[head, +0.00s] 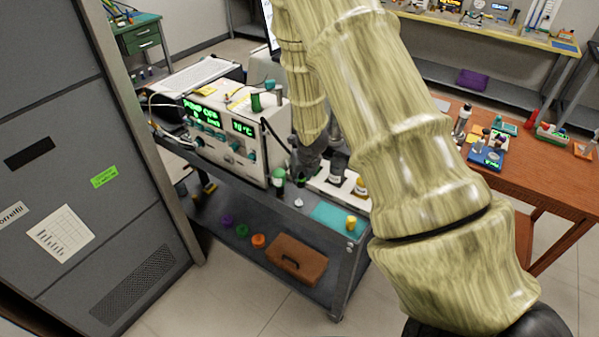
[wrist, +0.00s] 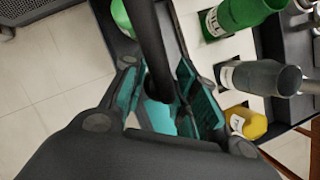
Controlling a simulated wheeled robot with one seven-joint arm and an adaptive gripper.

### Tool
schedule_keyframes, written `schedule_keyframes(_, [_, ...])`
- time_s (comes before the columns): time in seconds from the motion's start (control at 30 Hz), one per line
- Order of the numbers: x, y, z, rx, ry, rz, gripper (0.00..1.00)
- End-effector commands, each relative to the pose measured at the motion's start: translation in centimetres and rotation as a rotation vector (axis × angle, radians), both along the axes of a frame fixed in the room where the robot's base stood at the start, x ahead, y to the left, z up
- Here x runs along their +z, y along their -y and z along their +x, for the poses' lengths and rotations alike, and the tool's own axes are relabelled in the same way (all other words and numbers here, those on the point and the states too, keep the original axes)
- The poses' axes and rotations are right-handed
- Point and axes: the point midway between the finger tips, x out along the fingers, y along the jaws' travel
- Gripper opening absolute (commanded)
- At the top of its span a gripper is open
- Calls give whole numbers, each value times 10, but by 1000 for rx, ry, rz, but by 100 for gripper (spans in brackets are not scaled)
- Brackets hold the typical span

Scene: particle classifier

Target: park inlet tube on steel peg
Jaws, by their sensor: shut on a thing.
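My gripper (head: 307,158) is low over the cart, in front of the white instrument, partly hidden by my own arm. In the wrist view my gripper (wrist: 162,92) has its teal-padded fingers shut on a black tube (wrist: 150,42). The tube, which looks like the inlet tube, runs from the top of the picture down between the pads. Its lower end is hidden by the fingers. In the head view a black tube (head: 272,132) slopes from the instrument toward my gripper. A small pale upright piece (head: 298,203) stands on the cart below; I cannot tell whether it is the steel peg.
The white instrument (head: 262,158) reads "PUMP OFF". A green-capped bottle (head: 278,178) stands beside it. Green (wrist: 235,15), grey (wrist: 262,77) and yellow (wrist: 247,121) bottles sit right of my fingers. A teal mat (head: 325,214) lies near the cart's edge.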

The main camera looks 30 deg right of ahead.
Motion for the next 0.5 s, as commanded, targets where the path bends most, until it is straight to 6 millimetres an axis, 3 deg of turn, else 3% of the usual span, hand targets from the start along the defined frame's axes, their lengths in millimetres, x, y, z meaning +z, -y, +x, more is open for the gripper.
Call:
schedule_keyframes(0.27, [-3, -1, 5, -49, 8, -7, 5])
schedule_keyframes(0.5, [-22, 1, 4, -49, 7, -4, 5])
